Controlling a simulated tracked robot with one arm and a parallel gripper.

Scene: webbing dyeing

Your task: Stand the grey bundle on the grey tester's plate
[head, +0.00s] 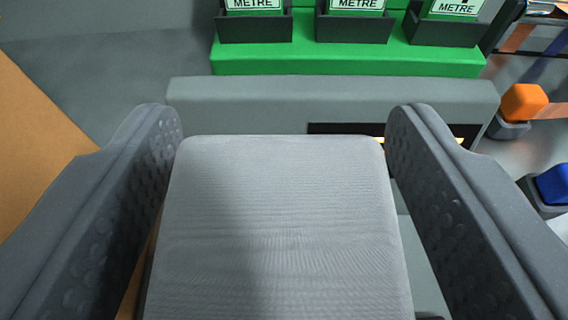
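The grey bundle (280,230) is a ribbed, block-like piece with rounded corners. It fills the lower middle of the head view, between the two fingers of my gripper (283,135). The fingers are dark grey with dimpled inner faces, one on each side of the bundle. Narrow strips of background show between the bundle and each finger lower in the picture, so the gripper looks open around it. A long grey block (240,100) with a dark slot, possibly part of the grey tester, lies just beyond the bundle. The bundle's underside and the tester's plate are hidden or not clearly seen.
A green stand (350,62) with several dark holders bearing METRE labels is at the back. On the right, an orange block (523,102) and a blue block (554,185) sit in dark holders. An orange-brown surface (35,150) lies at the left.

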